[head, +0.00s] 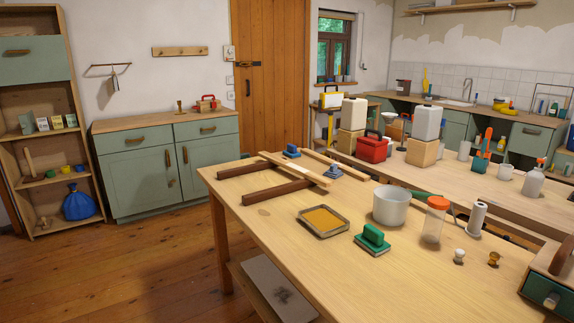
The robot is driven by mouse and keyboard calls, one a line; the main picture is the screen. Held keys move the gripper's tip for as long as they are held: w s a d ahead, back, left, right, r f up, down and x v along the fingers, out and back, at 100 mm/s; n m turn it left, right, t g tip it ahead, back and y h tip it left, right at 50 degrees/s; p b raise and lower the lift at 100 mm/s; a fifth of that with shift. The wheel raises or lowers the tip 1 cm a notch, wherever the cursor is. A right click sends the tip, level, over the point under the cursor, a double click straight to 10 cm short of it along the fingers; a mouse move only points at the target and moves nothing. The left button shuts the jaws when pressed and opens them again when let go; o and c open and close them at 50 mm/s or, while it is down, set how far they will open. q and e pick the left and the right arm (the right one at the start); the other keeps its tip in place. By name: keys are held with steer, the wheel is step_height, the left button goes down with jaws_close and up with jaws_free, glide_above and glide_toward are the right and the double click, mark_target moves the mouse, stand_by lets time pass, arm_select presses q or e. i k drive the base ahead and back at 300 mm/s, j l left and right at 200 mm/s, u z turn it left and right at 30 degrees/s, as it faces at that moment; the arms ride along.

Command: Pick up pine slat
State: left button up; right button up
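A pale wooden slat, which looks like pine (293,168), lies near the far left part of the worktable, across the right ends of two dark brown slats (250,169). A second pale slat (318,158) lies behind it to the right, roughly parallel. I cannot tell from its look which one is the pine slat. Neither of my grippers is in view.
On the worktable (330,275) are a tray with yellow-orange contents (323,220), a green block-like tool (372,239), a white pot (391,205) and an orange-lidded jar (435,219). The table's front left stretch is clear. Open floor (150,265) lies left of it.

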mark_target(324, 181)
steer(key=i+j, duration=0.75)
steer(key=i+j+z, duration=0.15)
steer(key=i+j, duration=1.3)
steer(key=j, duration=0.15)
steer(key=l+z, duration=0.05)
